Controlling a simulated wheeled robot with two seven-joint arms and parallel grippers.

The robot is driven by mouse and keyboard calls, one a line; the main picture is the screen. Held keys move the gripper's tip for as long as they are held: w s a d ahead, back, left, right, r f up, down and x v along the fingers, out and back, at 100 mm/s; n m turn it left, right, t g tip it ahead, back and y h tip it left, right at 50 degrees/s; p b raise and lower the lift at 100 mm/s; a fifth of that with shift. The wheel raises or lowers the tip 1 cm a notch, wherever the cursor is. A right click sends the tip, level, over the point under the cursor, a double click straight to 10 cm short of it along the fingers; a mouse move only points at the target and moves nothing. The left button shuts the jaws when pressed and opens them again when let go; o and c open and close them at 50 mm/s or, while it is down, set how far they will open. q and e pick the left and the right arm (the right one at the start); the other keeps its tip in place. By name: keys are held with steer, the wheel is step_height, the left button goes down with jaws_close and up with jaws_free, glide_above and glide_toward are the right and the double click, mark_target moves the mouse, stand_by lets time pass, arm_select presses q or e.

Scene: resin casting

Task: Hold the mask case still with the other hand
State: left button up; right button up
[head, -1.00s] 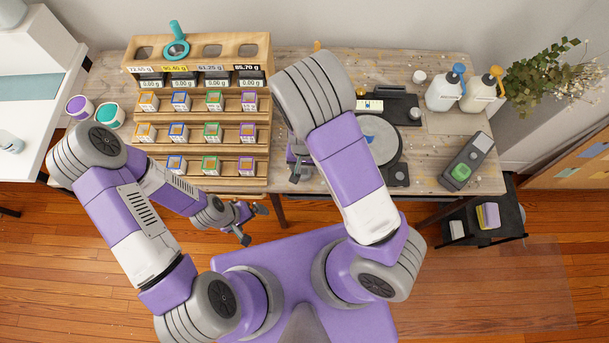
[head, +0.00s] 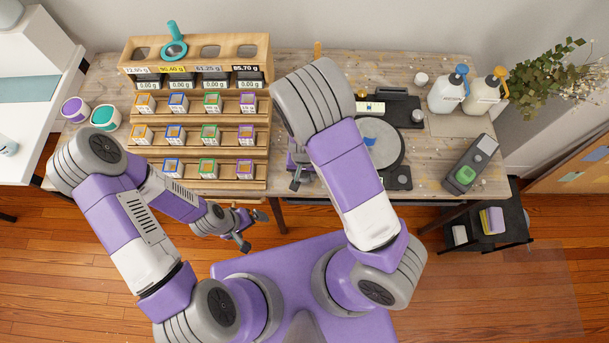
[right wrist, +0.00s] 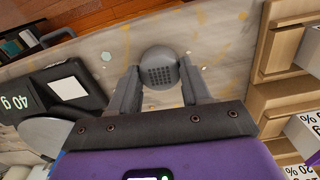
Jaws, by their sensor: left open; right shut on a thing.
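My right gripper (right wrist: 160,78) is shut on a round grey piece (right wrist: 159,67) with a grid of small dark holes, seen between the two fingers in the right wrist view. I cannot tell whether this piece belongs to the mask case; nothing else is clearly recognisable as the case. In the head view my right gripper (head: 299,172) is at the table's front edge, right of the stepped rack, partly hidden by my arm. My left gripper (head: 252,229) is open and empty, in front of the table and over the floor, apart from the right gripper.
The stepped wooden rack (head: 200,150) with several small boxes fills the table's left. Two pump bottles (head: 448,93) stand at the back right. Two cups (head: 105,117) are left of the rack.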

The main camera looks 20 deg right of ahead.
mark_target(304, 175)
steer(key=shift+r+p, duration=2.5)
steer(key=shift+r, duration=0.1)
steer(key=shift+f, duration=0.1)
